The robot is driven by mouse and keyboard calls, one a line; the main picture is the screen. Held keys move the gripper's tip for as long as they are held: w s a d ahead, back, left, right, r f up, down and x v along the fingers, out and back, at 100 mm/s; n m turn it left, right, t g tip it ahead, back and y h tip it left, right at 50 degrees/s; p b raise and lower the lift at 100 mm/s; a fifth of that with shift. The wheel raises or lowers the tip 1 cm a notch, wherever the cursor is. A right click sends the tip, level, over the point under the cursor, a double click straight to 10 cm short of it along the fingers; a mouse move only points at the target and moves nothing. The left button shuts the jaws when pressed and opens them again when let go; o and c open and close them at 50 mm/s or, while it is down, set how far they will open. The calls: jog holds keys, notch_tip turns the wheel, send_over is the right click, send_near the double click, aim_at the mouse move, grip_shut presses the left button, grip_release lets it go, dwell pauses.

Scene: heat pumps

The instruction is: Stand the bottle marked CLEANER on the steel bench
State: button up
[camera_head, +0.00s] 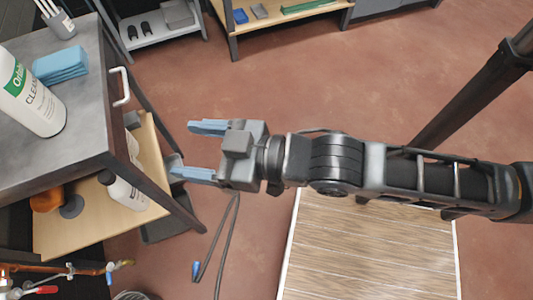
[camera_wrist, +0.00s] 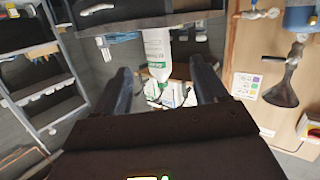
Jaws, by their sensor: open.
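The white bottle marked CLEANER (camera_head: 34,100), with a green label band, stands on the grey metal-looking bench top (camera_head: 85,120) at the left of the head view; its upper part is cut off by the frame edge. My gripper (camera_head: 197,150) is open and empty, right of the bench and apart from it, with its blue-tipped fingers pointing left. In the wrist view, a white bottle with a green band (camera_wrist: 158,55) appears upside down between and beyond the open fingers, not touched by them.
A folded blue cloth (camera_head: 60,65) and a cup of tools (camera_head: 57,20) share the bench top. A drawer handle (camera_head: 121,87) juts from its right side. Another white bottle (camera_head: 125,192) is on the wooden lower shelf (camera_head: 75,235). Open red floor lies above the arm.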

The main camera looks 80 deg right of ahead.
jog(key=s+g, duration=0.1)
jog(key=s, duration=1.4)
jog(key=shift+s+d+r+m, duration=0.25)
jog(key=shift+s+d+m, duration=0.05)
jog(key=shift+m, duration=0.1)
